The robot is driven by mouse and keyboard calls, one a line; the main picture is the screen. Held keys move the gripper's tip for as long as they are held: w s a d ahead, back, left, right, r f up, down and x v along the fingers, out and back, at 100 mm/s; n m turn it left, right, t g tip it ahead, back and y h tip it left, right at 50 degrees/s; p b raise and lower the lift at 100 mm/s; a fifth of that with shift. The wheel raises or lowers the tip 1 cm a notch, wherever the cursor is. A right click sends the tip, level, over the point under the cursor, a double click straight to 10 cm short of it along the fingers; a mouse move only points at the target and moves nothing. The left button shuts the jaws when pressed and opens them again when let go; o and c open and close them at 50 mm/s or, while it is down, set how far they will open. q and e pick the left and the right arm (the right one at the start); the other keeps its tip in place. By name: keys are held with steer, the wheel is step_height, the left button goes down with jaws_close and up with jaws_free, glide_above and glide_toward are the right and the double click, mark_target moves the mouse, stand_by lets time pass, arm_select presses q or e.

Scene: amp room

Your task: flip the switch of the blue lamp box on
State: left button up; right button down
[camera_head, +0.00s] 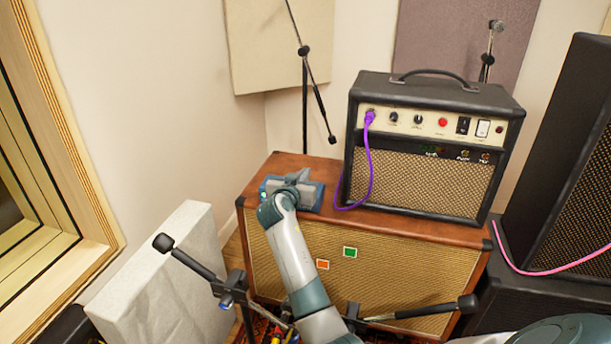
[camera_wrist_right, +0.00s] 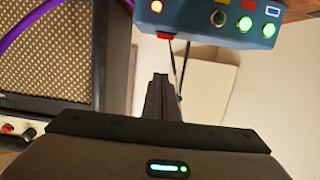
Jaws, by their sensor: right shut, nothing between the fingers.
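The blue lamp box (camera_head: 314,198) sits on top of the brown speaker cabinet, left of the amp, partly hidden by my right gripper. In the right wrist view its panel (camera_wrist_right: 200,24) fills the top edge, with several small round lamps or knobs, some glowing, and coloured labels. I cannot make out the switch or its position. My right gripper (camera_head: 292,178) is over the box in the head view. In the wrist view its fingers (camera_wrist_right: 160,84) are shut and empty, close to the panel; whether they touch it I cannot tell. My left gripper is not in view.
A black amp (camera_head: 425,182) with a purple cable (camera_head: 367,165) stands right of the box on the brown cabinet (camera_head: 395,262). A microphone stand (camera_head: 304,100) rises behind. Black stands (camera_head: 190,262) are in front, and dark speaker cabinets (camera_head: 575,190) at the right.

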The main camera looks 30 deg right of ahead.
steer(key=r+v, duration=0.1)
steer(key=v, duration=0.5)
steer(key=shift+s+r, duration=0.2)
stand_by(0.4)
